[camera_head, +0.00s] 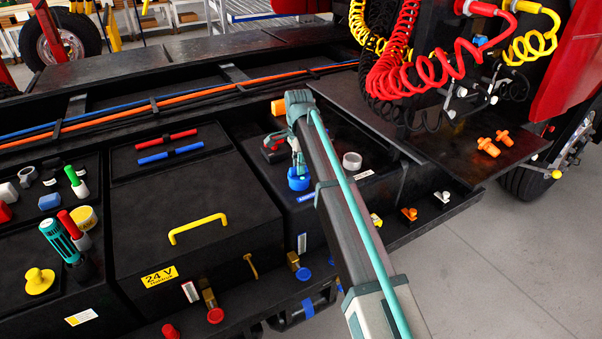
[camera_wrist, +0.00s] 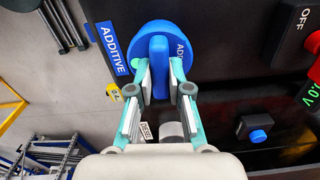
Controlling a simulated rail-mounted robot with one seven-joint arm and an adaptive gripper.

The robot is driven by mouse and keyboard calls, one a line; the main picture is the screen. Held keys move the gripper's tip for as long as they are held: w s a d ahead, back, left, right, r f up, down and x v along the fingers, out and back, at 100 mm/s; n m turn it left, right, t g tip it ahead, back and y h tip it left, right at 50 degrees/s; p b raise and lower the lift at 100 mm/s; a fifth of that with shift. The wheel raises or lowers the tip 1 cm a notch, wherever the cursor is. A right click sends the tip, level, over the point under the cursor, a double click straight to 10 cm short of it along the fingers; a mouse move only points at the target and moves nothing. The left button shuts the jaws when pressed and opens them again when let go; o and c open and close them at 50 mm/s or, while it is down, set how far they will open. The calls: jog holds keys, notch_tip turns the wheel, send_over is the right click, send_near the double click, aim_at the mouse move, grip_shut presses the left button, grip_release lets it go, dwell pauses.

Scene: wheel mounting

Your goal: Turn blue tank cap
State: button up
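The blue tank cap (camera_wrist: 158,42) is round with a raised grip bar across its middle. It sits on a black tank beside a blue "ADDITIVE" label (camera_wrist: 112,48). My gripper (camera_wrist: 159,72) is at the cap, with one teal finger on each side of the near end of the bar. The fingers stand apart, with what looks like a small gap to the bar; contact is hard to tell. In the head view, the blue cap (camera_head: 299,180) shows below my gripper (camera_head: 298,168), partly hidden by it.
A grey ring-shaped cap (camera_head: 352,160) stands right of the blue cap. A red-and-black switch (camera_head: 272,148) is close on its left. A black box with a yellow handle (camera_head: 198,228) lies further left. Coiled red hoses (camera_head: 410,70) hang at the upper right.

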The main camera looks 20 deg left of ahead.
jog(key=o, duration=0.5)
notch_tip(320, 180, up, 12)
dwell(0.6)
